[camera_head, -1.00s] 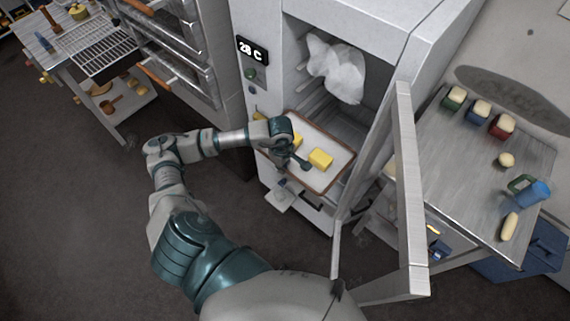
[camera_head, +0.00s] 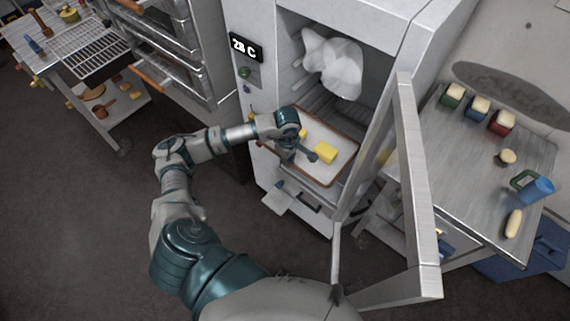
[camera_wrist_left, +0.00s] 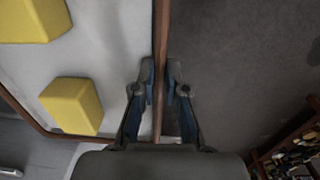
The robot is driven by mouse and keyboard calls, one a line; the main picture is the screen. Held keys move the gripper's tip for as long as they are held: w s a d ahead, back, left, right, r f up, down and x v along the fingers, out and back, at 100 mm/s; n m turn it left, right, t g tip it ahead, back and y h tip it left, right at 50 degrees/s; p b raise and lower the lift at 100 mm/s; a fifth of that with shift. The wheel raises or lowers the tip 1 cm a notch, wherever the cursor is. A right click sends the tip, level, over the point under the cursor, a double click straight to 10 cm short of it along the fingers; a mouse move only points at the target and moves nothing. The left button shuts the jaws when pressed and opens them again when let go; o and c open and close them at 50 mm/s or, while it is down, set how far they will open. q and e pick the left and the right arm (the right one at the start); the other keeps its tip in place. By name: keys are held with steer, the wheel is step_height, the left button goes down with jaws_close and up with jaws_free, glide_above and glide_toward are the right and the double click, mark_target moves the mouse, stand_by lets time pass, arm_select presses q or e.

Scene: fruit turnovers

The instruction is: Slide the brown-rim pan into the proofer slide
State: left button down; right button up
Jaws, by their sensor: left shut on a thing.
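The brown-rim pan (camera_head: 335,135) is a shallow light tray with a thin brown edge, carrying yellow blocks (camera_head: 325,152). It sits at the mouth of the proofer (camera_head: 395,45), partly inside the opening. My left gripper (camera_head: 310,156) is at the pan's near side. In the left wrist view my left gripper (camera_wrist_left: 162,88) is shut on the brown rim, one finger on each side. Two yellow blocks (camera_wrist_left: 72,104) lie on the pan there. My right gripper is not in view.
The proofer door (camera_head: 415,190) stands open to the right of the pan. A steel table (camera_head: 465,180) with small items stands at the right. An oven (camera_head: 185,60) stands at the left.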

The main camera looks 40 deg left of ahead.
mark_target(318, 134)
arm_select(q)
steer(key=shift+w+d+f+b, duration=0.1)
steer(key=shift+w+b, duration=0.6)
steer(key=shift+w, duration=0.75)
steer(key=shift+w+d+f+b, duration=0.1)
steer(key=shift+w+b, duration=0.55)
steer(key=shift+w, duration=0.75)
steer(key=shift+w+d+f+b, duration=0.15)
steer(key=shift+w+b, duration=0.9)
steer(key=shift+w, duration=1.2)
steer(key=shift+w+d+f+b, duration=0.15)
steer(key=shift+w+b, duration=0.9)
steer(key=shift+w, duration=1.2)
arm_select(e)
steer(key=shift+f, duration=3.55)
arm_select(q)
steer(key=shift+w+d+r, duration=0.1)
steer(key=shift+w, duration=0.1)
steer(key=shift+w+b, duration=0.6)
steer(key=shift+w, duration=0.55)
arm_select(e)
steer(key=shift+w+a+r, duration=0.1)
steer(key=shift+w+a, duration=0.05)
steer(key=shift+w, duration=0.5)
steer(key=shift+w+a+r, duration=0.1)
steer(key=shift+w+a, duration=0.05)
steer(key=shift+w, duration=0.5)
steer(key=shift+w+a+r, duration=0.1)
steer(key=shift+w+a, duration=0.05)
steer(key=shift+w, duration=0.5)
